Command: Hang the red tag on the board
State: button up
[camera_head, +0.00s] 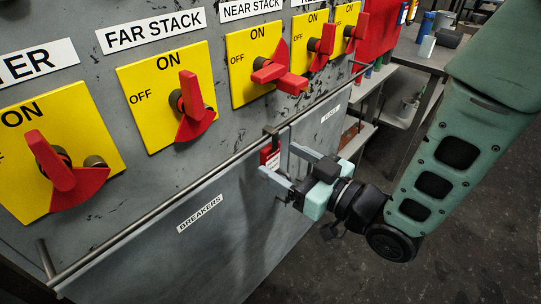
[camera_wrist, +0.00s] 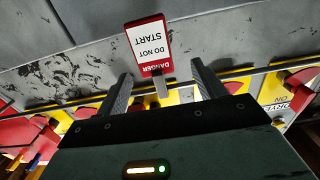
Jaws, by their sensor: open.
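The red tag (camera_head: 267,155) hangs upright just below the rail on the grey cabinet front. In the wrist view the tag (camera_wrist: 150,45) has a white face reading "DANGER DO NOT START", seen upside down. My gripper (camera_head: 279,160) is open at the tag, one finger on each side in the picture. In the wrist view the gripper (camera_wrist: 163,80) has its fingers apart, with the tag's lower picture end and a small grey tab between them; I see no grip. A red board (camera_head: 375,38) stands upright beyond the cabinet's far end, partly cut off.
The metal rail (camera_head: 150,205) runs along the cabinet below the yellow switch plates (camera_head: 170,95) with red handles that stick out. A grey bench (camera_head: 425,57) with bottles and small items stands at the back right. The floor (camera_head: 330,270) right of the cabinet looks clear.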

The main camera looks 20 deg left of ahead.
aim_at(273, 151)
jog(key=shift+w+p+x, duration=0.25)
jog(key=shift+p+x, duration=0.05)
jog(key=shift+x, duration=2.05)
jog(key=shift+d, duration=0.1)
jog(key=c, duration=1.1)
jog(key=shift+o, duration=0.2)
jog(key=shift+r, duration=0.2)
